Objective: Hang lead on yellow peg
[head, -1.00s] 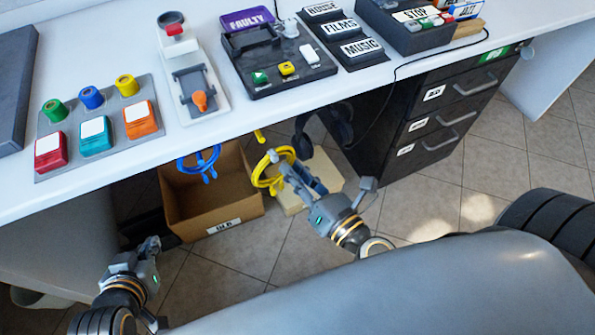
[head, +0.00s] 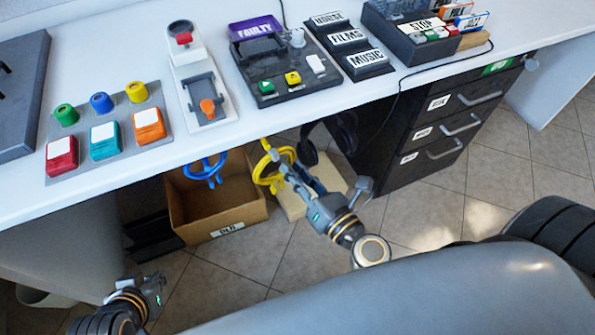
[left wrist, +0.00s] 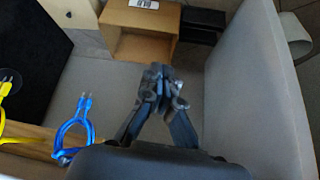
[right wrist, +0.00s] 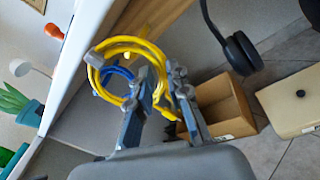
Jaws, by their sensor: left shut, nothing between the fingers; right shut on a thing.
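The yellow lead (head: 259,170) is a coiled loop under the desk's front edge. My right gripper (head: 279,160) is shut on it. In the right wrist view the yellow coil (right wrist: 131,42) rises above the right fingertips (right wrist: 165,92). A yellow tip, seemingly the yellow peg (head: 265,143), shows at the top of the coil in the head view; I cannot tell whether the loop is around it. The blue lead (head: 204,169) hangs to the left, and also shows in the left wrist view (left wrist: 75,130). My left gripper (head: 155,286) is shut and empty, low at left.
A cardboard box (head: 222,222) stands on the floor below the blue lead. A pale box (head: 300,203) is beside it, under the yellow lead. Black headphones (head: 345,135) hang to the right, before a black drawer cabinet (head: 425,135). The white desk (head: 150,165) overhangs the leads.

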